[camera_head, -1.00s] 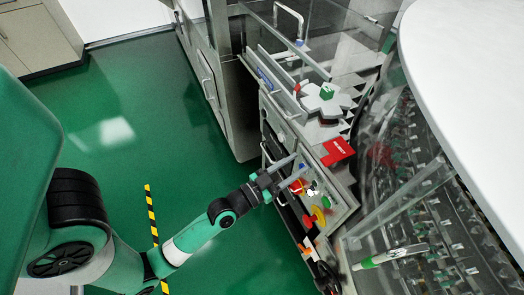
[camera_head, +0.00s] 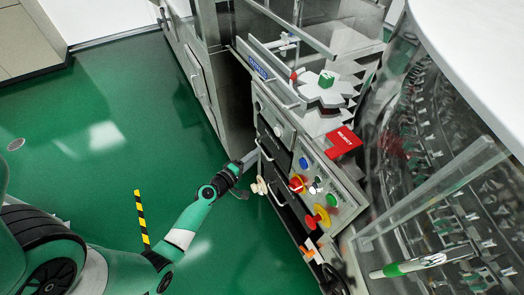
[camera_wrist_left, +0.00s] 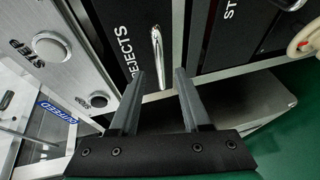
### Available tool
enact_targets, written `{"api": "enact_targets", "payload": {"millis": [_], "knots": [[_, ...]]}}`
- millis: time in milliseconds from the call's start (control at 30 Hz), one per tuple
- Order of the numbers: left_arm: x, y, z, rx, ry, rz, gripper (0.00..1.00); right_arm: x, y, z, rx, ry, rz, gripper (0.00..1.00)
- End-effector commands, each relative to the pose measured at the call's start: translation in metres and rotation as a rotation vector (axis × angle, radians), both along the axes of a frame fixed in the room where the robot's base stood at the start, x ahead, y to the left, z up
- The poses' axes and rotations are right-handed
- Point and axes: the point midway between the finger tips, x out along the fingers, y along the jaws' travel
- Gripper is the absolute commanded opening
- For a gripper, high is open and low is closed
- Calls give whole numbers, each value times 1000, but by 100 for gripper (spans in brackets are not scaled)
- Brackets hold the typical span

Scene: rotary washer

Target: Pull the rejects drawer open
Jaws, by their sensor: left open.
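The rejects drawer (camera_wrist_left: 122,28) shows in the left wrist view as a dark front with white "REJECTS" lettering and a chrome bar handle (camera_wrist_left: 157,58). The drawer front looks flush with the cabinet. My left gripper (camera_wrist_left: 160,76) is open, with one finger on each side of the handle's lower end. I cannot tell whether they touch it. In the head view my left gripper (camera_head: 251,158) is at the cabinet's front, beside the dark drawer fronts, and partly hides them. My right gripper is not in view.
A second dark drawer front (camera_wrist_left: 237,35) is to the right in the wrist view. A control panel (camera_head: 318,185) with coloured buttons and a red reject sign (camera_head: 343,141) are on the cabinet top.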

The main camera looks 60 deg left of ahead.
Motion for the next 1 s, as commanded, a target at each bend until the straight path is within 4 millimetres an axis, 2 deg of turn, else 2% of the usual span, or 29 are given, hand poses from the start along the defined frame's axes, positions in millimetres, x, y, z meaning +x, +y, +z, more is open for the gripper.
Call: {"api": "enact_targets", "payload": {"millis": [100, 233, 567, 600, 867, 1000], "knots": [[23, 11, -6, 2, -1, -2, 47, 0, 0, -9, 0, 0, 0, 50], [39, 19, -10, 2, -1, 0, 47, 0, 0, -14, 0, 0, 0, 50], [46, 22, -10, 1, 0, 1, 47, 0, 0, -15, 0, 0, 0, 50], [46, 22, -10, 2, 1, 1, 45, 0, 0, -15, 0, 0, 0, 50], [46, 22, -10, 2, 1, 1, 0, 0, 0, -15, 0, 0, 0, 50], [46, 22, -10, 2, 0, 1, 0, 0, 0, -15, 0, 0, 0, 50]]}}
